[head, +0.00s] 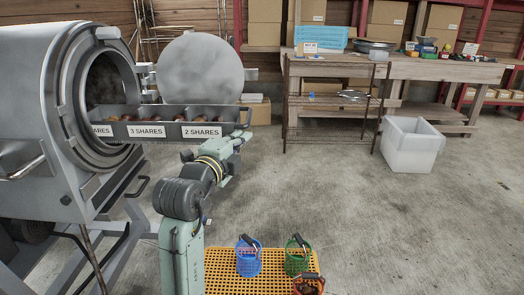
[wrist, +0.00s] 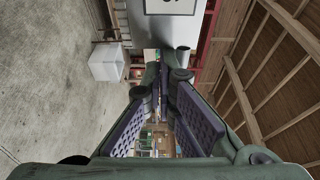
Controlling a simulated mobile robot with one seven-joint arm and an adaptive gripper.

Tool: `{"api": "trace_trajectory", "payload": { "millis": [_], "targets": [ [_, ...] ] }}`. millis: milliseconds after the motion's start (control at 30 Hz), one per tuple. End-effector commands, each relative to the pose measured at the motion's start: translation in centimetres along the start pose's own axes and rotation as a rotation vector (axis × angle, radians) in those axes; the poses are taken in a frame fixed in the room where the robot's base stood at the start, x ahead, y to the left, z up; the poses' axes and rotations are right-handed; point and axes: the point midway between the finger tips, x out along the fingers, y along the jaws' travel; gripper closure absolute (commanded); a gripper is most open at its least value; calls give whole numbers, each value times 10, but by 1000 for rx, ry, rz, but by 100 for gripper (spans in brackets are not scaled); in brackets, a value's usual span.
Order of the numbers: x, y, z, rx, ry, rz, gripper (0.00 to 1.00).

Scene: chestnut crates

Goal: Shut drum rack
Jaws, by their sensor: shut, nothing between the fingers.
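The drum rack (head: 167,131) is a long grey tray with compartments and "SHARES" labels, holding brown chestnuts. It sticks out to the right from the round mouth of the big grey drum (head: 60,75). Its right end has a dark bar handle (head: 249,118). My gripper (head: 242,137) is just below and beside that end; whether it touches the rack or handle I cannot tell. In the wrist view my gripper (wrist: 167,78) has its fingers shut with nothing between them. The rack's grey wall (wrist: 145,28) with a label lies just beyond the fingertips.
The drum's round door (head: 200,69) stands open behind the rack. A yellow grid mat (head: 222,283) with blue, green and red baskets lies in front. A white bin (head: 410,148) stands right, near a wooden bench (head: 440,70). The floor between is clear.

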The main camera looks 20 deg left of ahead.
Motion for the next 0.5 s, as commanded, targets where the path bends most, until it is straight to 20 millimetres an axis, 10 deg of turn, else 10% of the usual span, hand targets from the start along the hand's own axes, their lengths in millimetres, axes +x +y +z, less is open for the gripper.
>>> {"api": "trace_trajectory", "payload": {
  "millis": [500],
  "targets": [
    [-58,2,163,-2,-5,-1,100]
  ]
}}
